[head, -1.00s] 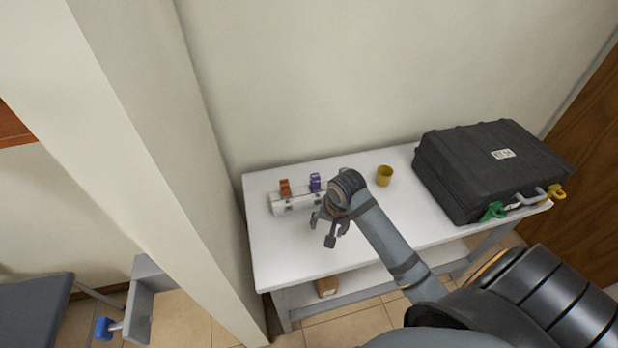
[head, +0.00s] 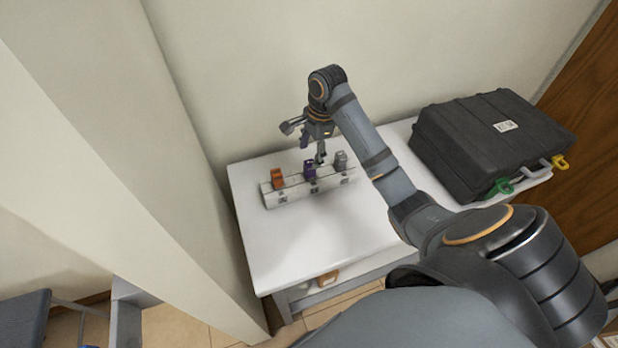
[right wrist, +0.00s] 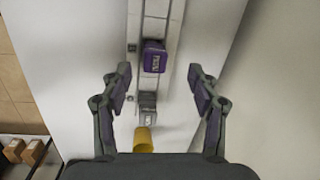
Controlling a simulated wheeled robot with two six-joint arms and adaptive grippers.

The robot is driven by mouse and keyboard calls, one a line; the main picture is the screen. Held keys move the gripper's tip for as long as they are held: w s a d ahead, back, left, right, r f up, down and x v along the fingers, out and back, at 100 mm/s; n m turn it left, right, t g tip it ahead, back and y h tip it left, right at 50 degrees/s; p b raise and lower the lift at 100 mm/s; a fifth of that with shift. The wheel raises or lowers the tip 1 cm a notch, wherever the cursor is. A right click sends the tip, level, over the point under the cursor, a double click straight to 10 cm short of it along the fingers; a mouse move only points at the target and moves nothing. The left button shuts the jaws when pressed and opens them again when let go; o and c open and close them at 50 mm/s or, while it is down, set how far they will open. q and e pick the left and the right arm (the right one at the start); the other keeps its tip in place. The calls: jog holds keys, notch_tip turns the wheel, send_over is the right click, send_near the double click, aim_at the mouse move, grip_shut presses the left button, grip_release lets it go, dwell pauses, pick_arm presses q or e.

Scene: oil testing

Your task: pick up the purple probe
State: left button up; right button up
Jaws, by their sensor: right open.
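The purple probe (head: 310,170) stands in the white rack (head: 290,196) on the table, between an orange probe (head: 278,178) and a grey probe (head: 341,160). In the right wrist view the purple probe (right wrist: 154,57) is near the top centre, beyond the fingertips, and the grey probe (right wrist: 148,102) is below it. My right gripper (head: 312,148) is open and empty, above the rack and close to the purple probe. Its two fingers (right wrist: 160,75) are spread to either side of the rack in the right wrist view. My left gripper is not in view.
A black case (head: 490,145) with green and yellow latches takes up the right end of the white table (head: 275,245). The table's front left is clear.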

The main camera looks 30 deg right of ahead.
aim_at(311, 163)
jog(key=shift+s+f, duration=0.2)
jog(key=shift+f, duration=0.25)
jog(key=f, duration=0.3)
jog(key=shift+w+a+f, duration=0.1)
jog(key=shift+a+f, duration=0.1)
jog(key=shift+f, duration=0.2)
jog(key=shift+w+f, duration=0.1)
jog(key=shift+f, duration=0.1)
jog(key=shift+c, duration=1.2)
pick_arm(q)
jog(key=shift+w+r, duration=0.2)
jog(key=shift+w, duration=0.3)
pick_arm(e)
jog(key=shift+r, duration=0.1)
grip_shut()
